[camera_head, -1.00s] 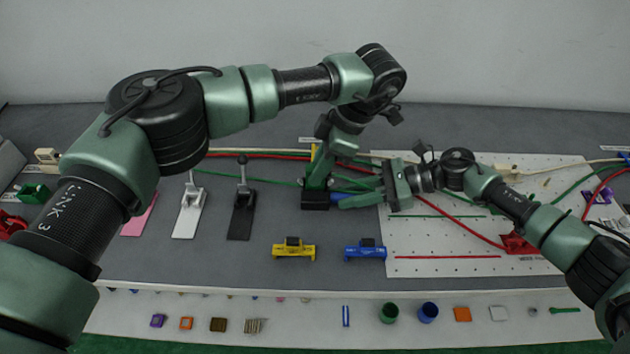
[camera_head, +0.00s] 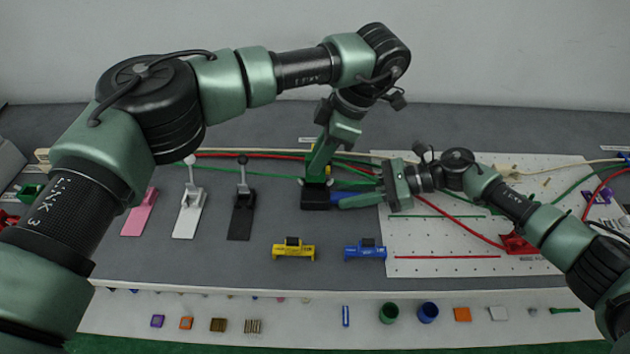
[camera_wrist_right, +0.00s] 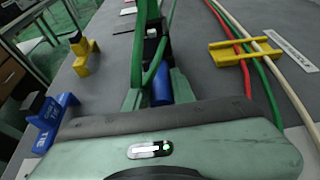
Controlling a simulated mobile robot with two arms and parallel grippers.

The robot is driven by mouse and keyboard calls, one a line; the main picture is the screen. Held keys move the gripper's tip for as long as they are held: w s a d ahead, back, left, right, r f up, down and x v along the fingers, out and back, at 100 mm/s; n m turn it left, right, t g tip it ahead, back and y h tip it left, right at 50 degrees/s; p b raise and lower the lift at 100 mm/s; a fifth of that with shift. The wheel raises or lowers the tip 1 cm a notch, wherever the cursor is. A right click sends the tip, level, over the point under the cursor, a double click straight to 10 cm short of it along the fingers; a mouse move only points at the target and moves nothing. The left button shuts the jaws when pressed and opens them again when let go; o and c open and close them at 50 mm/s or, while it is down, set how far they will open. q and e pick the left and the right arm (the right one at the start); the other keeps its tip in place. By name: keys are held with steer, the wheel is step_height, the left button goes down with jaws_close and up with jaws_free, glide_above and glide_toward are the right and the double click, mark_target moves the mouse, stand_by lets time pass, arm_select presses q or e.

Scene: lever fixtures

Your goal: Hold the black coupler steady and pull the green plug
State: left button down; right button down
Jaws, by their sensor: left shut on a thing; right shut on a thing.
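The black coupler (camera_head: 315,199) is a dark block on the grey table, left of the white pegboard. My left gripper (camera_head: 317,180) comes down from above and is shut on it, hiding its upper part. My right gripper (camera_head: 368,192) reaches in from the right, low over the table, and is shut on a blue cylindrical piece (camera_head: 352,200) beside the coupler. This blue piece (camera_wrist_right: 162,86) also shows between green fingers in the right wrist view. I cannot make out a separate green plug; the grippers cover much of this spot.
A yellow holder (camera_head: 293,250) and a blue holder (camera_head: 365,250) stand in front. Black (camera_head: 242,210), white (camera_head: 189,212) and pink (camera_head: 139,212) lever fixtures stand left. Red and green cables run behind. The pegboard (camera_head: 440,267) is at right; small parts lie on the front shelf.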

arm_select(q)
steer(key=shift+r, duration=0.45)
steer(key=shift+r, duration=1)
arm_select(e)
steer(key=c, duration=1.1)
jaws_free()
steer(key=shift+d, duration=0.1)
steer(key=v, duration=1.1)
steer(key=shift+d+r, duration=0.15)
steer(key=shift+d, duration=0.25)
